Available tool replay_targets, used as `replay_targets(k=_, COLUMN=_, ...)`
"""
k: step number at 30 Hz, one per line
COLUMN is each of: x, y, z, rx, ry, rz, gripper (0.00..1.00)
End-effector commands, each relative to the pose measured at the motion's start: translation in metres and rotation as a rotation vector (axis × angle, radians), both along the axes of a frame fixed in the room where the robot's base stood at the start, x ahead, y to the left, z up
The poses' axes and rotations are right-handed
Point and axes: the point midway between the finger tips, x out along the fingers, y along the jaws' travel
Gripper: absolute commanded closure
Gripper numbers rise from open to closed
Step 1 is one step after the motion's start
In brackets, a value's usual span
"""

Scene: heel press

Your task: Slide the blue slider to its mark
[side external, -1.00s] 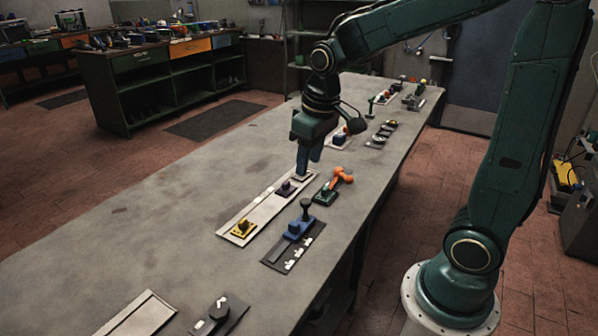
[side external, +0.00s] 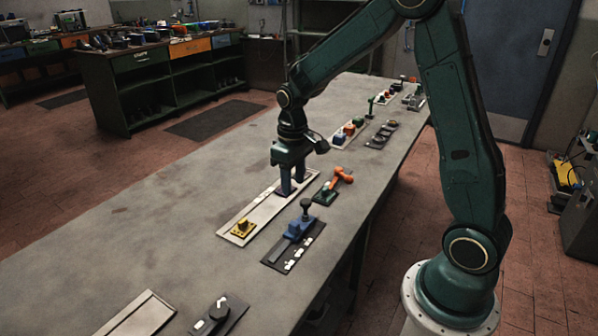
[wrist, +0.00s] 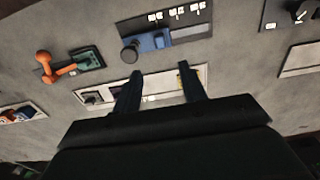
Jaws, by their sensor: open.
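The blue slider (side external: 295,230) is a blue block with a black knob on top. It sits at the upper end of a dark plate (side external: 273,259) with several white marks (side external: 293,257) along one side. In the wrist view the blue slider (wrist: 150,43) is above the fingers in the picture, its knob to the left and the white marks (wrist: 176,13) beyond it. My gripper (side external: 292,190) points down, open with nothing seen between its fingers, over the pale panel and apart from the slider. In the wrist view the gripper's fingers (wrist: 159,88) are spread wide.
The pale panel (side external: 262,213) beside the slider plate carries a yellow block (side external: 242,229) and a dark one (wrist: 95,97). An orange-handled lever on a green base (side external: 327,193) stands just behind the slider. A dark knob plate (side external: 218,315) lies nearer. Bare tabletop lies left.

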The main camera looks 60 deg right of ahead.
Motion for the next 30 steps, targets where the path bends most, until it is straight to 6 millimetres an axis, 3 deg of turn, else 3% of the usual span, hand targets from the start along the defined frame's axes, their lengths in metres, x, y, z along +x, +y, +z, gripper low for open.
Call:
replay_targets(k=8, x=-0.001, y=0.0, z=-0.021, rx=0.001, ry=0.004, rz=0.0, gripper=0.58)
replay_targets(k=30, x=-0.001, y=0.0, z=-0.121, rx=0.001, ry=0.003, rz=0.0, gripper=0.58)
